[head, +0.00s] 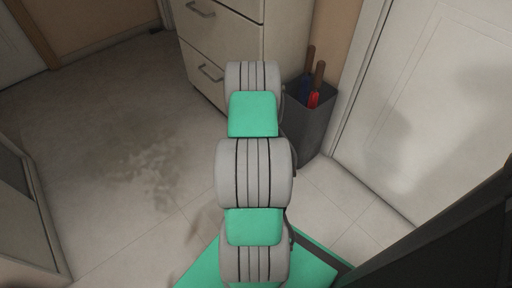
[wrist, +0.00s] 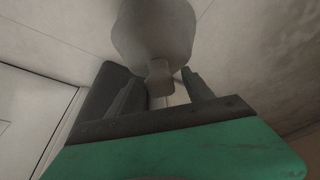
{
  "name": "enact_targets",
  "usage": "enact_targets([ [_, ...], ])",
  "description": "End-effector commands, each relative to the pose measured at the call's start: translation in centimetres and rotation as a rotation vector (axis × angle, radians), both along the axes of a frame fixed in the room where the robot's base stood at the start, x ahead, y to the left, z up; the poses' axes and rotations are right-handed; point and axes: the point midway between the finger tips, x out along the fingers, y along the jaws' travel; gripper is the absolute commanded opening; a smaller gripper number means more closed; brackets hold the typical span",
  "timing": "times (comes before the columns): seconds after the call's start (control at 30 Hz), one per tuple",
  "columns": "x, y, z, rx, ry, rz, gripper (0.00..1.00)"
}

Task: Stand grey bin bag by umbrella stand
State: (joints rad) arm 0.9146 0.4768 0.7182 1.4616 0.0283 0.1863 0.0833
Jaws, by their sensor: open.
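The grey bin bag (wrist: 155,30) shows in the wrist view at the top middle, pale and rounded, with its narrow gathered neck (wrist: 159,70) towards my gripper. My gripper (wrist: 163,80) is open, with one finger on each side of the neck's end. I cannot tell whether either finger touches it. In the head view my arm hides the bag and the gripper. The umbrella stand (head: 314,128) is a dark grey bin holding umbrellas with brown handles. A dark grey shape beside the left finger in the wrist view looks like the stand (wrist: 96,92); its gap to the bag is unclear.
A cream drawer cabinet (head: 285,35) stands left of the umbrella stand. A white door (head: 425,110) is on the right. The tiled floor (head: 110,130) at left is open, with a brownish stain. A low cabinet edge (head: 25,215) is at far left.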

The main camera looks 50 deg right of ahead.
Motion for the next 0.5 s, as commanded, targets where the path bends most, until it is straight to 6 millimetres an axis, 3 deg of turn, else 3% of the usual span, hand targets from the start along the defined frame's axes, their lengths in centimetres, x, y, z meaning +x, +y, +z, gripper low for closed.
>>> enact_targets([
  [0.03,-0.1,0.2,1.5,-0.002,-0.001,0.000,0.60],
  [0.3,-1.2,1.9,8.2,-0.002,-0.001,0.000,0.60],
  [0.5,-1.7,2.7,10.5,0.000,0.000,0.000,0.60],
])
